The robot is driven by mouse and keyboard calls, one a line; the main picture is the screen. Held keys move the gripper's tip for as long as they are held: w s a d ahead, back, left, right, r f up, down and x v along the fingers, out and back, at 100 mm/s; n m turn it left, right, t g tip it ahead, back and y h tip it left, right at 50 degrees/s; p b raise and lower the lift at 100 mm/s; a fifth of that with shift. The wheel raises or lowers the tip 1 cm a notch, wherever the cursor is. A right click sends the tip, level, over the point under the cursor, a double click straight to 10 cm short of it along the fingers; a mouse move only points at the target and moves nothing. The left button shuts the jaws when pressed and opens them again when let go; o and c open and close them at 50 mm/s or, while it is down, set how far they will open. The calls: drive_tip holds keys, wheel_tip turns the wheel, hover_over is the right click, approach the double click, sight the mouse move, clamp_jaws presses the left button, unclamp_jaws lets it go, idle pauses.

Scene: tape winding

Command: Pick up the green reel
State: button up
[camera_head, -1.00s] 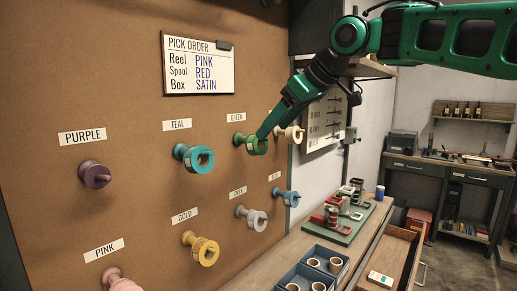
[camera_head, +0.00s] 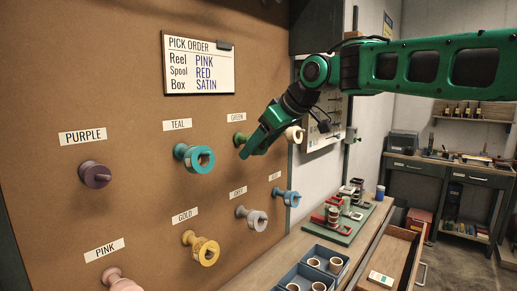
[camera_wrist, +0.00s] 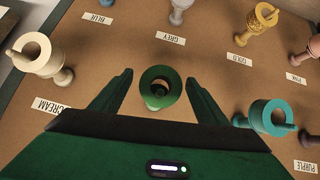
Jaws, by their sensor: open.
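The green reel (camera_wrist: 160,87) sits on its peg on the brown pegboard, its open ring facing the wrist camera. My gripper (camera_wrist: 160,78) is open, with one dark green finger on each side of the reel and a gap between each finger and the ring in this view. In the head view my gripper (camera_head: 250,148) covers most of the reel under the GREEN label. Only a small green part of the reel (camera_head: 238,138) shows to the left of it. I cannot tell exactly how far the fingertips reach along the reel.
The cream reel (camera_head: 294,134) is close on the right of my gripper, and the teal reel (camera_head: 193,158) is on its left. The grey reel (camera_head: 251,218) hangs below. An order sign (camera_head: 198,64) is above. A workbench with blue bins (camera_head: 325,262) stands lower right.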

drive_tip(key=shift+c, duration=0.6)
drive_tip(key=c, duration=1)
drive_tip(key=shift+r, duration=0.1)
